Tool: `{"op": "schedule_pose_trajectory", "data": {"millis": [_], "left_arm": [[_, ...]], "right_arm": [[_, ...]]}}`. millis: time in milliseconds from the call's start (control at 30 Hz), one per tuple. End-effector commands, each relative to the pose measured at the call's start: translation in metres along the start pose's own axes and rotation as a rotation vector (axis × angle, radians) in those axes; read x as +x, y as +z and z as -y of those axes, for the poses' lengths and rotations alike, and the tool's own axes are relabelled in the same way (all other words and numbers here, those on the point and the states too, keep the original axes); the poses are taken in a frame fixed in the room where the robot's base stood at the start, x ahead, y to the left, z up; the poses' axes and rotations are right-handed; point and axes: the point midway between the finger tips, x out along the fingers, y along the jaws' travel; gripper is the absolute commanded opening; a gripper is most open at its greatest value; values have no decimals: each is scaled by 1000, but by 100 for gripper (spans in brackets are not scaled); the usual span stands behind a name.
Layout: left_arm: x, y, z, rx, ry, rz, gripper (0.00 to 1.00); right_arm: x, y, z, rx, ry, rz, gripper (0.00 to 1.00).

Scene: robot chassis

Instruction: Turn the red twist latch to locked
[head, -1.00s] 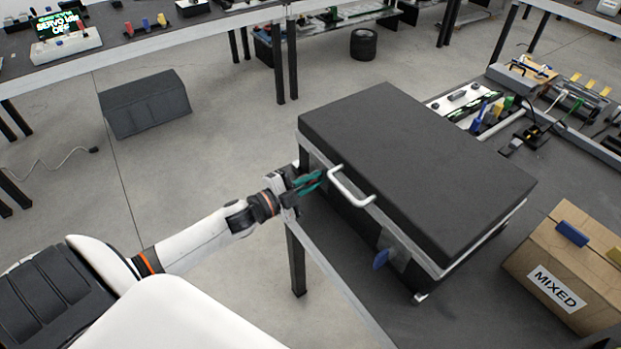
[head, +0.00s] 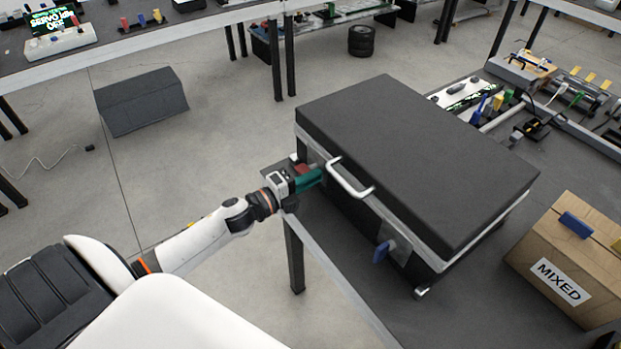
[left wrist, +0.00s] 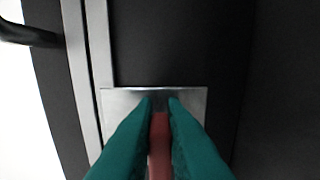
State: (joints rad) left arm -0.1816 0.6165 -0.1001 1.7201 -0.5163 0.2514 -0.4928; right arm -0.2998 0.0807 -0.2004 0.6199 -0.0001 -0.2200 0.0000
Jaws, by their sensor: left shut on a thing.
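A black case (head: 415,150) with a white handle (head: 348,178) stands closed on the dark table. The red twist latch (left wrist: 160,145) is on a metal plate (left wrist: 190,97) on the case's front, left of the handle. My left gripper (head: 312,177) has teal fingers and is shut on the red latch; its fingers lie on both sides of it in the left wrist view (left wrist: 160,112). A bit of the red latch also shows in the head view (head: 304,168). The fingers partly hide it. My right gripper is not in view.
A blue latch (head: 381,252) hangs on the case's front, right of the handle. A cardboard box marked MIXED (head: 565,265) stands to the right. Tools and racks (head: 535,90) lie behind the case. The table front is clear.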

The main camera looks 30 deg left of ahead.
Motion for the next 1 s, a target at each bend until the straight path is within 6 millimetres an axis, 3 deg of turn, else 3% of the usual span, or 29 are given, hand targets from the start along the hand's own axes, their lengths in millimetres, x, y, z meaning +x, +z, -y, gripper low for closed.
{"op": "schedule_pose_trajectory", "data": {"millis": [367, 400, 533, 833, 1000], "left_arm": [[0, 1, 1, 7, -3, 1, 0], [0, 1, 1, 7, -3, 1, 14], [0, 1, 1, 6, -2, 1, 33], [-2, 0, 1, 6, -2, 0, 33], [-17, 0, 3, 5, -4, 1, 33]], "right_arm": [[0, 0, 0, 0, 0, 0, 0], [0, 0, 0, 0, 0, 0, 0], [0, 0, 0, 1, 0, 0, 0], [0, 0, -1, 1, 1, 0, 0], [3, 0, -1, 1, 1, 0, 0]]}}
